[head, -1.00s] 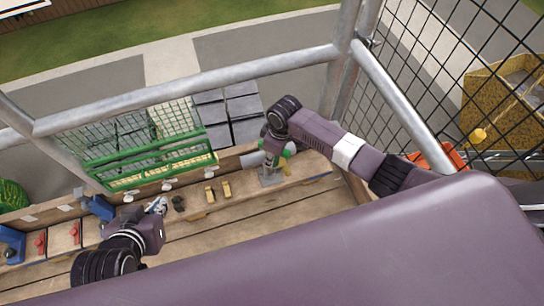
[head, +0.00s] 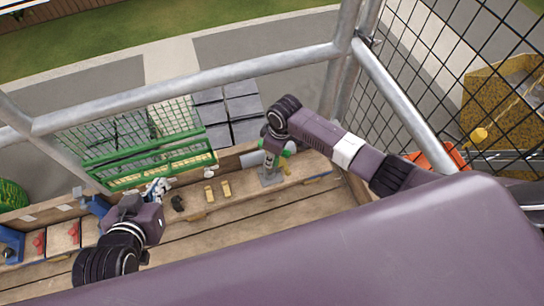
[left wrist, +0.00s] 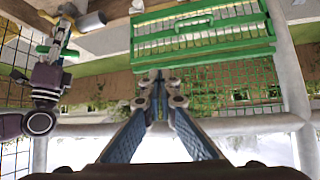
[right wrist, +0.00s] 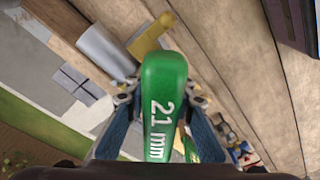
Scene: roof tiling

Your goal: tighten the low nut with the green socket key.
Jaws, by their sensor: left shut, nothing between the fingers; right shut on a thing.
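The green socket key (right wrist: 163,95), marked 21 mm, is between the fingers of my right gripper (right wrist: 163,100), which is shut on it. In the head view parts of the green key (head: 290,147) show beside my right gripper (head: 272,152), above a grey metal post (head: 270,176) on the plank. The low nut and the key's socket end cannot be made out, so contact between them cannot be told. My left gripper (head: 160,188) is shut and empty, left of the post over the plank's edge. Its closed fingertips show in the left wrist view (left wrist: 158,92).
A green mesh crate (head: 150,160) stands behind the plank. Small yellow blocks (head: 217,190) and a dark piece (head: 178,203) lie between my grippers. Blue and red items (head: 40,241) sit at left. Metal railings (head: 200,82) run behind. The plank front (head: 230,225) is clear.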

